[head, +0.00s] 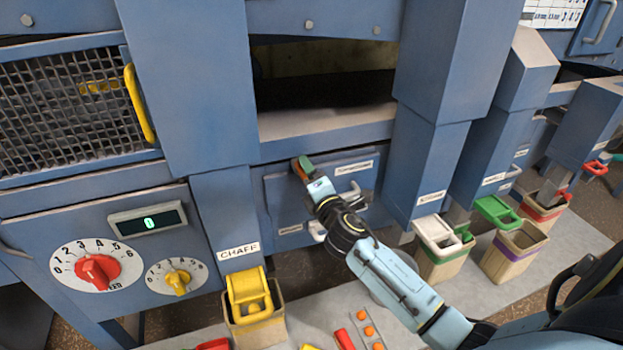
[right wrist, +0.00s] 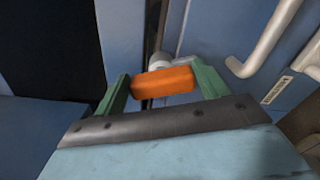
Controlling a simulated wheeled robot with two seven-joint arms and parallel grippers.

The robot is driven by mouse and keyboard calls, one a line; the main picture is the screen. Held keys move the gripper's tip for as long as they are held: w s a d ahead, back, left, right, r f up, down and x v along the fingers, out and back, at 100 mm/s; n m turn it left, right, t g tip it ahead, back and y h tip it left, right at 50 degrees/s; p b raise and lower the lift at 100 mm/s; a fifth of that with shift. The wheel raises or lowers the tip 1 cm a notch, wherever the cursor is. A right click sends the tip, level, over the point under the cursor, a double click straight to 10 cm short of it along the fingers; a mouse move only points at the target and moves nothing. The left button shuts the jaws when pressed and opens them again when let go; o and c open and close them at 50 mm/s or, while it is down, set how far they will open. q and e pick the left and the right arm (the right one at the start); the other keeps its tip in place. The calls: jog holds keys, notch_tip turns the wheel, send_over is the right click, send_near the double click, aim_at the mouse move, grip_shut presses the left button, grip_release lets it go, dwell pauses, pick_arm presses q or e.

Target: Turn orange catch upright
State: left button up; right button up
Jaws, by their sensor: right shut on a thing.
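The orange catch (right wrist: 163,83) is a short orange block in front of a pale round fitting on a blue panel. My right gripper (right wrist: 161,88) has its two green fingers at either end of the block and is shut on it. In the head view my right gripper (head: 303,168) reaches from the right to the upper left corner of a small blue door (head: 325,185). There only a little of the catch shows beside the fingers, so its tilt cannot be told. My left gripper is not in view.
A pale handle (head: 350,196) is on the small door, close to my right arm; a pale bent handle (right wrist: 262,45) shows in the right wrist view. A dark opening (head: 325,88) lies above. A yellow-lidded chaff bin (head: 252,318) stands below left, with several other bins at right.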

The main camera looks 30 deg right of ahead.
jog(key=shift+f+m, duration=0.2)
jog(key=shift+m, duration=1.8)
jog(key=o, duration=1)
jog(key=shift+s, duration=0.1)
jog(key=b+v, duration=0.1)
jog(key=v, duration=1.2)
jog(key=shift+s, duration=0.1)
